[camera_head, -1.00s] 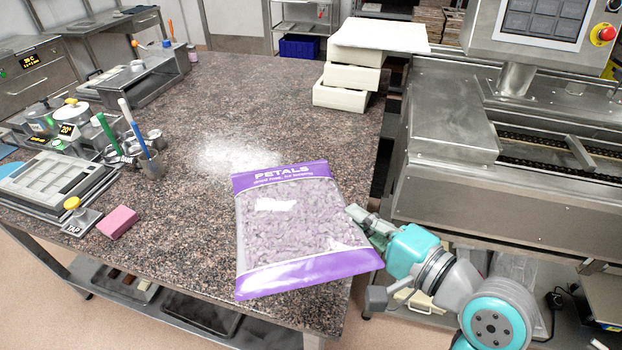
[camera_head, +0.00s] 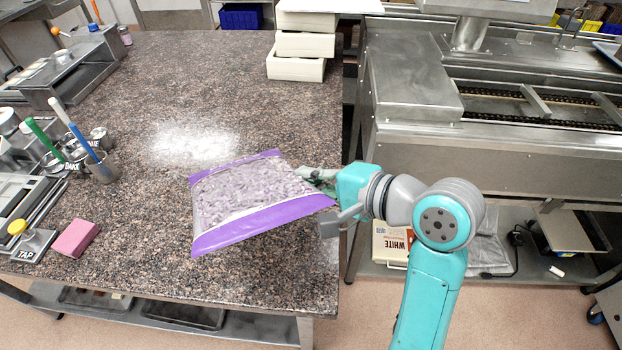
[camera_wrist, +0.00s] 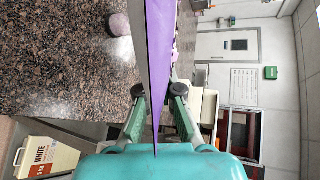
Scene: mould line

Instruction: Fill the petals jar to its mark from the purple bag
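The purple bag (camera_head: 255,196) is a clear pouch of pale purple petals with purple bands at its edges. It is held tilted over the granite worktop in the head view. My gripper (camera_head: 318,178) is at the bag's right edge. In the wrist view, the bag (camera_wrist: 152,60) shows edge-on as a thin purple sheet between the two fingers, and my gripper (camera_wrist: 158,92) is closed on it.
The granite worktop (camera_head: 140,215) has clear room around the bag. A pink block (camera_head: 76,238), a TAP tool (camera_head: 30,244) and cups with coloured sticks (camera_head: 102,168) stand at the left. Stacked white boxes (camera_head: 297,68) stand at the back. A steel machine (camera_head: 410,90) is at the right.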

